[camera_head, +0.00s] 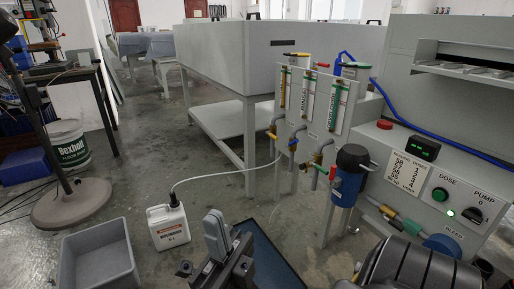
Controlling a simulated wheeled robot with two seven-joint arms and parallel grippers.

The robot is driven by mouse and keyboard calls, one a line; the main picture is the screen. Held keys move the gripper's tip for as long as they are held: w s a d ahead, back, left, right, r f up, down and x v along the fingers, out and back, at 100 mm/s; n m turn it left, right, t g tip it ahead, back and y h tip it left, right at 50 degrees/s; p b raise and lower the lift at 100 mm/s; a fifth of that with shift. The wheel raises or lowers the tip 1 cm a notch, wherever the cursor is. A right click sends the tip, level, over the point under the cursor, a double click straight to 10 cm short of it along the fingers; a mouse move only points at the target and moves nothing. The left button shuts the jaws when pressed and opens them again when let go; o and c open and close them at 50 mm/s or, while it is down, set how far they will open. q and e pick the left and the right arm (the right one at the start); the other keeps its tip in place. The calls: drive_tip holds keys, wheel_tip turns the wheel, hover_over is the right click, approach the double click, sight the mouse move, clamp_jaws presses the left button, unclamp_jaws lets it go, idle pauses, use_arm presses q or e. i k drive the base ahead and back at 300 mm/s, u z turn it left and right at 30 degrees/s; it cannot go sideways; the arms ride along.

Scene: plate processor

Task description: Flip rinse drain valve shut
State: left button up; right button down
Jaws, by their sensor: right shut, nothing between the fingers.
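A grey panel (291,122) carries several upright gauge tubes: one with yellow ends (284,88), one with red ends (308,93) and one with green ends (338,106). Small valves sit below it: one with a yellow handle (271,135), one with a blue handle (293,142), and red (320,168) and green (333,173) handles lower right. The lettering is too small to tell surely which is the rinse drain valve. My right gripper (216,232) is shut and empty at the bottom centre, well nearer than the valves and touching none. My left gripper is out of view.
A blue filter housing (348,175) stands right of the valves, beside a control box with a green DOSE button (440,194). A white jug (168,227) with a hose and a grey bin (98,255) stand on the floor. Open floor lies between.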

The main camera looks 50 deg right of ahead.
sight(294, 142)
drive_tip(key=z, duration=0.35)
drive_tip(key=i, duration=1.05)
drive_tip(key=z, duration=0.75)
